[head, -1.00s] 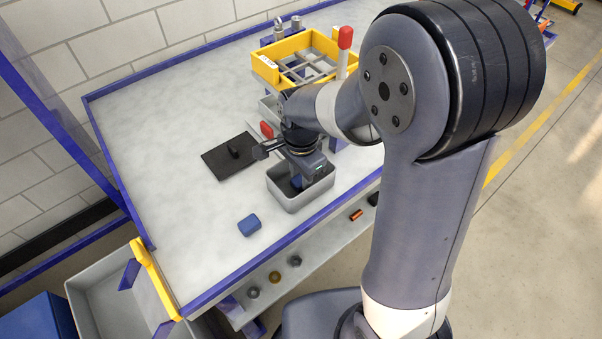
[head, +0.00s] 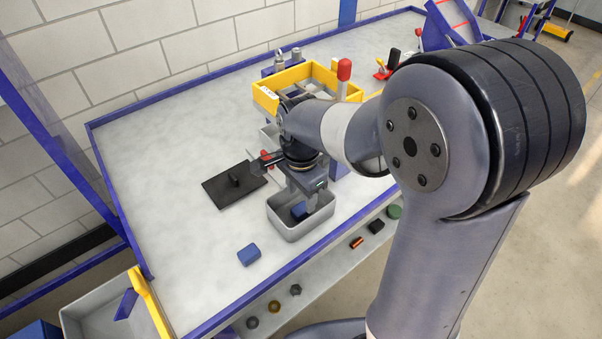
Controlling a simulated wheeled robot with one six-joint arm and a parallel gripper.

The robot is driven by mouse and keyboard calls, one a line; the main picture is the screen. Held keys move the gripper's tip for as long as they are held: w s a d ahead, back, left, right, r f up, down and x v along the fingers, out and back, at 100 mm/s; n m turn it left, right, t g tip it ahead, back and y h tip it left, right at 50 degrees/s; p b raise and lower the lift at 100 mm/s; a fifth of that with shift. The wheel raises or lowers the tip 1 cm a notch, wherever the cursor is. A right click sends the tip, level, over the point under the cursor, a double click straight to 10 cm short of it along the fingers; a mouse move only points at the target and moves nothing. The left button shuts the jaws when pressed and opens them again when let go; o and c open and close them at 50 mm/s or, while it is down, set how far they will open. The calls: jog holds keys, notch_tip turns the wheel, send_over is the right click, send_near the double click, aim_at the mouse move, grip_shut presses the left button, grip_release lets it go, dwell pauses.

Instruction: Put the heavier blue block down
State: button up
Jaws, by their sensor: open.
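One blue block (head: 249,255) lies on the pale tabletop near its front edge. A second blue block (head: 299,211) is inside the small grey bin (head: 287,231), at its bottom as far as I can see. My gripper (head: 306,198) points down over the bin, just above that block, with its jaws open. The fingers and arm hide part of the bin's inside, and I cannot tell whether they touch the block. Nothing visible shows which block is heavier.
A black plate with a knob (head: 222,190) lies left of the bin. Behind stand a yellow-rimmed tray (head: 265,97) and a red-topped post (head: 344,71). Small parts (head: 274,307) lie on a lower ledge in front. The left of the tabletop is clear.

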aim_at(301, 208)
notch_tip(301, 208, up, 8)
